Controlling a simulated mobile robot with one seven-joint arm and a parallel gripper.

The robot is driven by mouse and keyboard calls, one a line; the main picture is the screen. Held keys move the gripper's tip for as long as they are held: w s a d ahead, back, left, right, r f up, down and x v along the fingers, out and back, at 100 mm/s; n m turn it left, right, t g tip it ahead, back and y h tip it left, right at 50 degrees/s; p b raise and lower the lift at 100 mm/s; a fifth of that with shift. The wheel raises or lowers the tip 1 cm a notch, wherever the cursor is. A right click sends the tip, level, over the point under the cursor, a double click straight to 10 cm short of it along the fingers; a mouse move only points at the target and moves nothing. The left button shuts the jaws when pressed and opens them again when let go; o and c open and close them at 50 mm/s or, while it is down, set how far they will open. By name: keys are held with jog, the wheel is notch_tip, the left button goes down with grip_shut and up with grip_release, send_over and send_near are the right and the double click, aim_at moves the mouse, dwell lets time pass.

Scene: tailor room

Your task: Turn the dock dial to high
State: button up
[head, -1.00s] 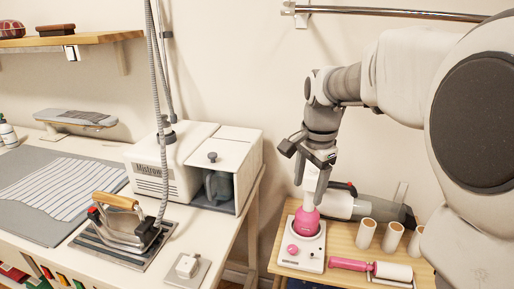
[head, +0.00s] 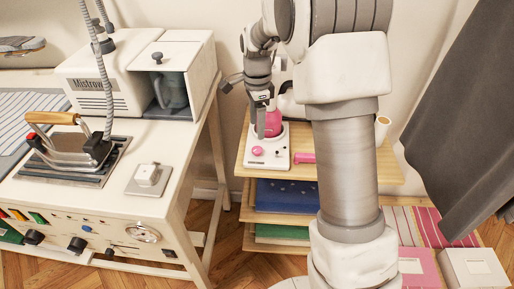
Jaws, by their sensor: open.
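The white dock (head: 270,160) stands on the wooden shelf top, right of centre. A round pink dial (head: 257,151) sits on its front left. A small dark spot or button shows to the dial's right; the setting marks are too small to read. A pink rounded device (head: 273,122) stands upright at the back of the dock. My gripper (head: 263,132) points down in front of this device, just above and behind the dial. It is open and holds nothing that I can see. My fingers partly hide the device; I cannot tell whether they touch it.
A pink-handled roller (head: 304,158) lies right of the dock, partly behind my arm. A cream tube (head: 382,128) stands farther right. The ironing table (head: 185,150) with a boxy steam unit (head: 135,70) and iron (head: 75,145) is at left. Folded fabrics (head: 285,195) fill the shelves below.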

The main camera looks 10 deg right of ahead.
aim_at(257, 149)
notch_tip(257, 149, down, 8)
jog(key=shift+f+b, duration=0.2)
jog(key=shift+b, duration=0.75)
grip_shut()
